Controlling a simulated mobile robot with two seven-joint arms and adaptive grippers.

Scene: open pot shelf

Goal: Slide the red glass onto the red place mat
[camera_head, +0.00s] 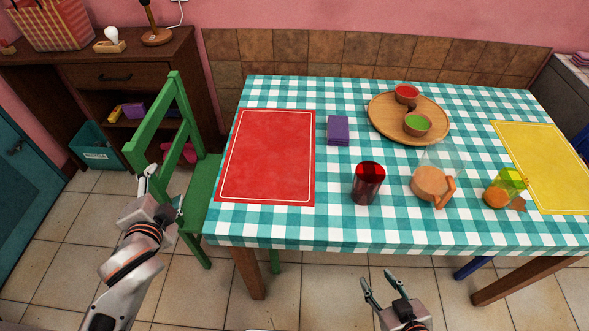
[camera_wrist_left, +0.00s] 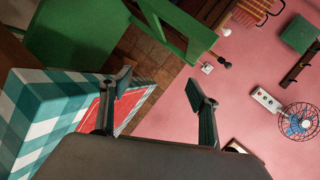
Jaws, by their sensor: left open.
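The red glass (camera_head: 368,183) stands upright on the checked tablecloth, to the right of the red place mat and apart from it. The red place mat (camera_head: 266,155) lies flat at the left end of the table and is empty. Part of the mat also shows in the left wrist view (camera_wrist_left: 88,117). My left gripper (camera_head: 163,188) is open and empty beside the green chair, left of the table and away from the glass. Its two fingers stand apart in the left wrist view (camera_wrist_left: 158,86). My right gripper (camera_head: 378,277) is open and empty in front of the table's near edge, below the glass.
A jug with an orange base (camera_head: 430,182) stands right of the glass. A round wooden tray (camera_head: 382,118) holds bowls behind. A yellow mat (camera_head: 545,160) lies right. A green chair (camera_head: 200,195) stands at the table's left.

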